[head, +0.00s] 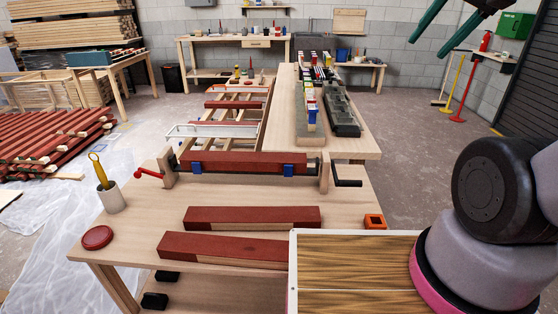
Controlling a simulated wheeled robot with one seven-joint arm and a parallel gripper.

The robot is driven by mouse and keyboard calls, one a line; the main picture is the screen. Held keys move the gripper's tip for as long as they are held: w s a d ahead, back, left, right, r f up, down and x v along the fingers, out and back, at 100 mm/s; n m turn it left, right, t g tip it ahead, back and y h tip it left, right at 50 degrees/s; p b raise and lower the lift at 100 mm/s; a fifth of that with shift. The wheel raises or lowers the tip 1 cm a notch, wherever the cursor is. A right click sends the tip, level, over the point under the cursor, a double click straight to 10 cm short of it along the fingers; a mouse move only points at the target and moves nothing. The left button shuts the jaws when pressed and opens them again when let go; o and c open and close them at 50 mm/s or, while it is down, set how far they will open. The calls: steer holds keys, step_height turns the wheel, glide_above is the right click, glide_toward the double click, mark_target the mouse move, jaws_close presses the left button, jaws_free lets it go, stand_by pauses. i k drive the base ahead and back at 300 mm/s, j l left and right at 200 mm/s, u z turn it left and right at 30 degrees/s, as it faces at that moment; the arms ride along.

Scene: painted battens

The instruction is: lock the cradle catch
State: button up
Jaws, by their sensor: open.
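The cradle stands across the near table, with a wooden left end post (167,166) and a right end post (325,172). A red-painted batten (245,161) lies between the posts, over two blue supports (288,170). A red-knobbed lever (148,173) sticks out to the left of the left post; I take it for the catch but cannot tell its locked state. A black crank handle (348,183) sits at the right end. My gripper (427,45) is open at the top right, its dark green fingers partly in view, high and well apart from the cradle.
Two part-red battens (250,214) lie in front of the cradle on the table (130,240). A cup with a yellow-handled tool (112,198), a red disc (97,237) and an orange block (375,221) stand near. A rack (225,115) and a loaded bench (355,143) lie behind.

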mark_target(138, 174)
steer(key=k+u, duration=0.15)
steer(key=u, duration=1.35)
steer(key=i+j+u, duration=0.25)
steer(key=i+j, duration=0.3)
steer(key=j, duration=0.15)
